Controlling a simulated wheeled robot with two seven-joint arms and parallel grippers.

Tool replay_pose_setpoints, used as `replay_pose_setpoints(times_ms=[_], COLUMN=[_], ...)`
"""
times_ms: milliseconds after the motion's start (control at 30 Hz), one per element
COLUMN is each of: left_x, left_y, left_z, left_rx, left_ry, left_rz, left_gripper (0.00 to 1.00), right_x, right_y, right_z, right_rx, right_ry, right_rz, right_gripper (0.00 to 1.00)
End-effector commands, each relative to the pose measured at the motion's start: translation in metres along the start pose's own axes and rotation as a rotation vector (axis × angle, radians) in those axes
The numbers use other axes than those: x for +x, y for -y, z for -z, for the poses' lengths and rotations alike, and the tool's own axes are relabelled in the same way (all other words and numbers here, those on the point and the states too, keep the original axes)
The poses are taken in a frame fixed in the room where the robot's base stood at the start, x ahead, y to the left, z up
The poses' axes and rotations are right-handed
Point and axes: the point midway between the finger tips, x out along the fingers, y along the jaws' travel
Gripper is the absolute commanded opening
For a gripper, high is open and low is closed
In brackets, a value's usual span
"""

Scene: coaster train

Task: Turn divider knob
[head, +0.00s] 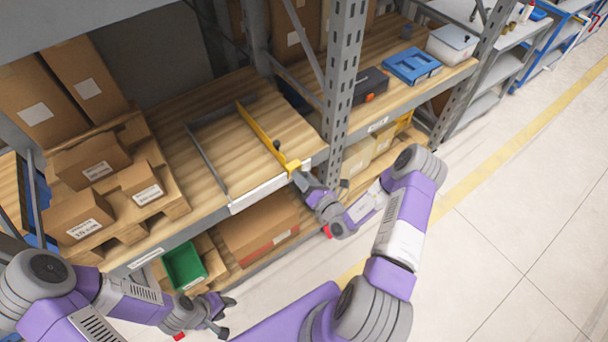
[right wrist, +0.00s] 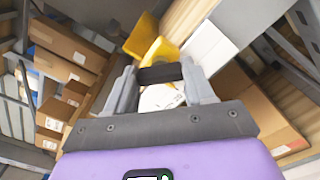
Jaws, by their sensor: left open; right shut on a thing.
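The yellow divider (head: 258,128) stands on the wooden shelf deck and runs from back to front. A small dark part (head: 277,145) shows on it near its front end. My right gripper (head: 297,176) is at the divider's yellow front end, at the shelf edge. In the right wrist view its fingers are shut on a black knob (right wrist: 160,73), with yellow divider metal (right wrist: 150,42) just beyond. The knob's far side is hidden. My left gripper (head: 226,316) is open and empty, low in front of the lower shelf, away from the divider.
A grey divider (head: 207,160) stands left of the yellow one, with bare deck between. A grey upright post (head: 343,75) is close right of my right gripper. Cartons on a pallet (head: 130,220) stand left. A green bin (head: 184,266) and a carton (head: 258,228) are below.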

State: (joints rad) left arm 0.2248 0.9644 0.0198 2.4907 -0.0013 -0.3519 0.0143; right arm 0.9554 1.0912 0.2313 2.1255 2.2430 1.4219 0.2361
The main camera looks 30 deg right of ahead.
Motion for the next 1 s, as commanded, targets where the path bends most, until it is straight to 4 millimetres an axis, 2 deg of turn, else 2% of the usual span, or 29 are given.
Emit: replay_pose_setpoints(times_ms=[200, 600, 1000], left_x=[-0.014, -0.029, -0.035], left_y=[-0.005, -0.011, -0.013], left_z=[-0.001, -0.001, -0.002], left_rx=[0.0, 0.0, 0.0], left_ry=[0.0, 0.0, 0.0], left_rz=[0.0, 0.0, 0.0], left_gripper=[0.43, 0.43, 0.43], right_x=[-0.001, -0.001, -0.001], right_y=[0.0, 0.0, 0.001], right_z=[-0.001, 0.0, 0.001], right_rx=[0.207, 0.544, 0.718], right_ry=[-0.001, -0.001, -0.002], right_rz=[0.004, 0.003, 0.003], right_gripper=[0.23, 0.23, 0.23])
